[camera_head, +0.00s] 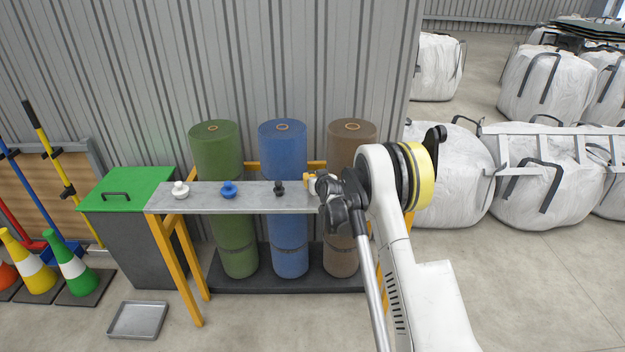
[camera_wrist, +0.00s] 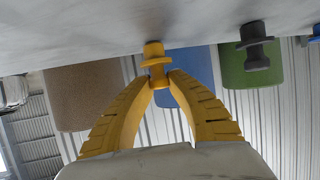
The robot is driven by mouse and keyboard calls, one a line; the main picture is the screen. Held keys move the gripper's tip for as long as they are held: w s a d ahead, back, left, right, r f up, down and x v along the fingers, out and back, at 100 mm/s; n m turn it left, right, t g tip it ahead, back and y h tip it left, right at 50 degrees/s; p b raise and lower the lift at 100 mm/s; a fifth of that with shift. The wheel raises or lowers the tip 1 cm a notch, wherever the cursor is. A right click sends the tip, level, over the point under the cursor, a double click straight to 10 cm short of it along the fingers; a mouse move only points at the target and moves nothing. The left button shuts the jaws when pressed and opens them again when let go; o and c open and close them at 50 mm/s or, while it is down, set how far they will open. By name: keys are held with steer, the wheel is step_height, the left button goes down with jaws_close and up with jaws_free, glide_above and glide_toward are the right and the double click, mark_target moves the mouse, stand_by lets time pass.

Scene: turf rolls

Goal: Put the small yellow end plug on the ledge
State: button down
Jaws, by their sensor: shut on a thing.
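The small yellow end plug (camera_wrist: 155,62) is between my gripper's yellow fingertips (camera_wrist: 158,78) in the wrist view, which are shut on it. In the head view the plug (camera_head: 309,181) shows as a small yellow piece at the right part of the grey ledge (camera_head: 252,199), right of the black plug. My gripper (camera_head: 318,184) comes in from the right there and partly hides it. The plug is at or just over the ledge (camera_wrist: 90,30); I cannot tell whether it touches.
A white plug (camera_head: 180,189), a blue plug (camera_head: 228,189) and a black plug (camera_head: 279,188) stand on the ledge. Green, blue and brown turf rolls (camera_head: 350,145) stand behind it. A green-lidded bin (camera_head: 130,190) is at left; a metal tray (camera_head: 138,320) lies on the floor.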

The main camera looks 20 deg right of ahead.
steer(key=shift+f, duration=0.1)
steer(key=c, duration=1.4)
jaws_free()
steer(key=shift+o, duration=0.2)
